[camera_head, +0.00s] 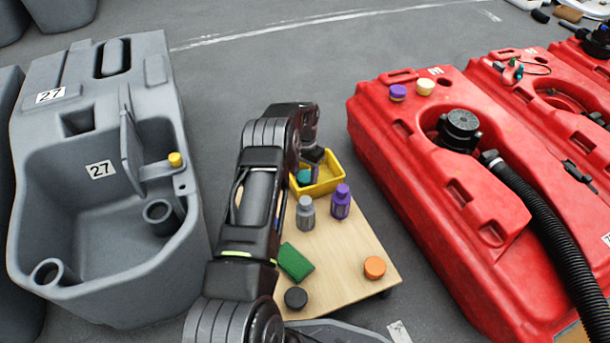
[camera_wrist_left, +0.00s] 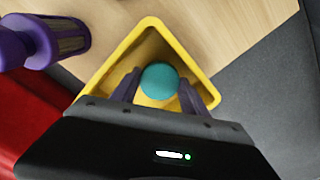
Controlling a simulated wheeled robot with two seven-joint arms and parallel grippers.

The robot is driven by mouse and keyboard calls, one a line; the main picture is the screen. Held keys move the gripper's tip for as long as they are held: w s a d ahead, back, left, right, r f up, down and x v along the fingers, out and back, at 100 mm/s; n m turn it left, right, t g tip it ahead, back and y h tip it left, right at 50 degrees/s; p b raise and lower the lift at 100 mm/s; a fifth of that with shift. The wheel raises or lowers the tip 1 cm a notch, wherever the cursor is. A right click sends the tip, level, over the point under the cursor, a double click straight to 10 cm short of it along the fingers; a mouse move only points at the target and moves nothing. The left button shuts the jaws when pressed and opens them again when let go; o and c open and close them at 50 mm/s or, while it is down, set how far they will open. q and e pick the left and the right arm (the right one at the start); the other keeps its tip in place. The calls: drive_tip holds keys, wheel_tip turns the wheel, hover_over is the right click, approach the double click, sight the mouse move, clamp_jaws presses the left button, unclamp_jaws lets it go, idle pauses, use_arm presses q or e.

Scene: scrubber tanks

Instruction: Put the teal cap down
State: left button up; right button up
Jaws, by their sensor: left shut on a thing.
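The teal cap (camera_head: 303,177) is at the yellow tray (camera_head: 330,186) on the wooden board. In the left wrist view the round teal cap (camera_wrist_left: 159,81) sits between the two fingers of my left gripper (camera_wrist_left: 160,90), inside the outline of the yellow tray (camera_wrist_left: 205,68). My left gripper (camera_head: 313,171) reaches over the tray from above and is shut on the cap. I cannot tell whether the cap touches the tray floor. The gripper partly hides the tray in the head view. My right gripper is not in view.
On the board (camera_head: 340,255) stand a grey bottle (camera_head: 305,214) and a purple bottle (camera_head: 340,203), near a green sponge (camera_head: 295,262), an orange cap (camera_head: 374,267) and a black cap (camera_head: 295,298). A grey tank (camera_head: 60,130) stands left, red tanks (camera_head: 430,185) right.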

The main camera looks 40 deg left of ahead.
sight(305, 176)
use_arm(q)
drive_tip(key=o, duration=1.5)
drive_tip(key=shift+f, duration=0.1)
drive_tip(key=shift+o, duration=0.2)
wheel_tip(305, 176, up, 12)
drive_tip(key=p, duration=0.5)
